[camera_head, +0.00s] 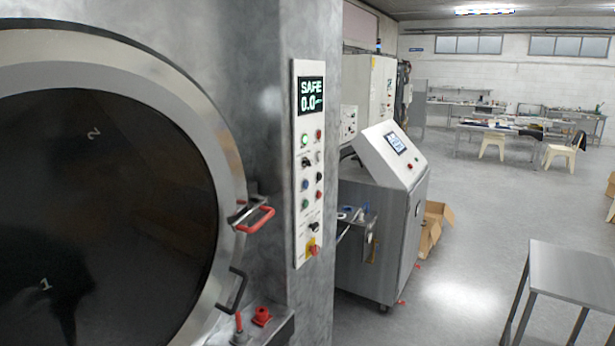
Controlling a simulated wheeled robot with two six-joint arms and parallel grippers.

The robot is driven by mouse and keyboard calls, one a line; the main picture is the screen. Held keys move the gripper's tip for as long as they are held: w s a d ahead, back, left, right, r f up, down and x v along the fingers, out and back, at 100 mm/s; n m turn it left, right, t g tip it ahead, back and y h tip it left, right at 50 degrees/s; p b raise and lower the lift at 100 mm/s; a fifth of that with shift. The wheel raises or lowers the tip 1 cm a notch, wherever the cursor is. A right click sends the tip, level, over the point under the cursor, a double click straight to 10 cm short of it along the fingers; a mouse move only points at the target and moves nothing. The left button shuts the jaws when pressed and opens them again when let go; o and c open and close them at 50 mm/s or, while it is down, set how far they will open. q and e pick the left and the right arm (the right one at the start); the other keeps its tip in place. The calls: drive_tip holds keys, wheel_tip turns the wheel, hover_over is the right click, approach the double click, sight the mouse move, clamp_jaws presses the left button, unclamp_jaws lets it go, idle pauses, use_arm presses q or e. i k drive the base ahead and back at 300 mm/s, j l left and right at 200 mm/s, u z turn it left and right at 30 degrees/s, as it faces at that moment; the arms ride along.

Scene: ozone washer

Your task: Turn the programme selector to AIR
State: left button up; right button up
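The control panel (309,165) is a tall white plate on the corner of the grey metal washer. Its display (311,95) reads SAFE and 0.0 in green. Several coloured buttons sit below it. Dark knobs show too: an upper selector (307,161) and a lower selector (314,227). Their lettering is too small to read, so I cannot tell which is the programme selector or where it points. A red knob on a yellow plate (313,247) is at the bottom. Neither of my grippers is in view.
The washer's round dark door (105,200) fills the left, with a red-grip handle (258,218) jutting near the panel. A ledge with red fittings (262,316) is below. A console cabinet (375,230) stands behind right.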

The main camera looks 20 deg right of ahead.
sight(315, 227)
drive_tip(key=l+z, duration=0.1)
drive_tip(key=z, duration=1.5)
drive_tip(key=i+l, duration=0.1)
drive_tip(key=i, duration=0.15)
drive_tip(key=i+l, duration=0.1)
drive_tip(key=i, duration=0.2)
